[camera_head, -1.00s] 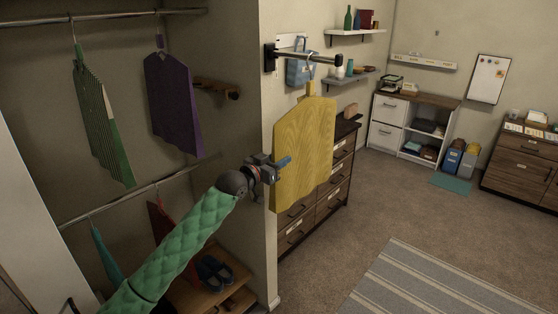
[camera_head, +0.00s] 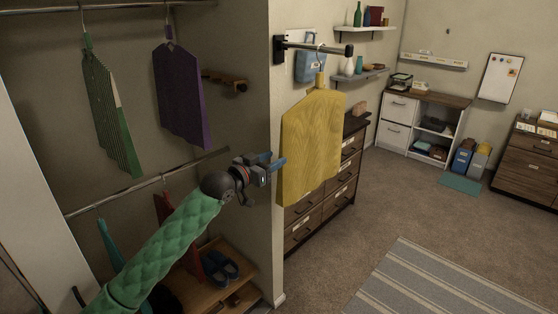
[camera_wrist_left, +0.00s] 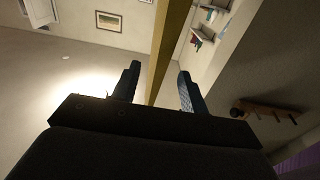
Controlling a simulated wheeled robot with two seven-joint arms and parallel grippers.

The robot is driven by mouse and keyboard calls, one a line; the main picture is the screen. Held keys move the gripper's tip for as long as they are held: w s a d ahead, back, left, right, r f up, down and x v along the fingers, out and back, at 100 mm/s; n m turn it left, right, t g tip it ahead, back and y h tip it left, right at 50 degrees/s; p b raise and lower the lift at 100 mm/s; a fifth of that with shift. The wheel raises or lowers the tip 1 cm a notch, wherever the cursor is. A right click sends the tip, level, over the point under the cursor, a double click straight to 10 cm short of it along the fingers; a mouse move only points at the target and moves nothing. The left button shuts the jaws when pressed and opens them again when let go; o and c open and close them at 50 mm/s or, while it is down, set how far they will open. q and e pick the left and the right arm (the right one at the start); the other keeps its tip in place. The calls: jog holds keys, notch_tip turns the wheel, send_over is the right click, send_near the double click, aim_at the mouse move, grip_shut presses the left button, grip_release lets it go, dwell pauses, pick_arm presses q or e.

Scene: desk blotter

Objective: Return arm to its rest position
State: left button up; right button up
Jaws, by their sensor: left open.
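My left gripper (camera_head: 274,160) is open, with its blue fingers pointing toward the left edge of a yellow garment (camera_head: 311,145). The garment hangs from a hanger on a short dark wall rod (camera_head: 315,47). In the head view one fingertip overlaps the garment's edge; I cannot tell whether they touch. The left wrist view shows both fingers of this gripper (camera_wrist_left: 159,75) spread apart, with the garment's yellow edge (camera_wrist_left: 170,42) in line between them. My green-sleeved left arm reaches up from the lower left. My right gripper is not in view.
A closet at left holds a striped green garment (camera_head: 110,110), a purple garment (camera_head: 180,98) and rods, including a lower rod (camera_head: 140,186). The closet wall's edge (camera_head: 262,215) is close to the gripper. A dark dresser (camera_head: 328,205) stands behind the yellow garment. Open carpet lies at right.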

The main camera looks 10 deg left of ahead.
pick_arm(q)
jog(key=shift+s+a, duration=0.3)
jog(key=shift+s, duration=0.05)
jog(key=w+a+f+g+y, duration=0.1)
jog(key=w+a+f+y, duration=0.4)
jog(key=a+f+y, duration=0.5)
jog(key=s+f+n+g, duration=0.15)
jog(key=s+f, duration=0.25)
jog(key=f, duration=0.6)
jog(key=s+f+n+g, duration=0.15)
jog(key=s+f, duration=0.25)
jog(key=f, duration=0.6)
jog(key=s+f+g, duration=0.2)
jog(key=s+f, duration=0.2)
jog(key=f, duration=0.6)
jog(key=s+f+g, duration=0.2)
jog(key=s+f, duration=0.8)
jog(key=f, duration=0.2)
jog(key=s+d+f+g, duration=0.2)
jog(key=s+f, duration=0.4)
jog(key=s, duration=0.5)
jog(key=s+d+f+n+g, duration=0.1)
jog(key=s+d+f, duration=0.1)
jog(key=s+f, duration=0.5)
jog(key=s+d+f+n+g, duration=0.1)
jog(key=s+f, duration=0.5)
jog(key=s, duration=1.1)
jog(key=shift+s+d+f+g, duration=0.2)
jog(key=shift+d+g, duration=0.35)
jog(key=shift+g, duration=0.25)
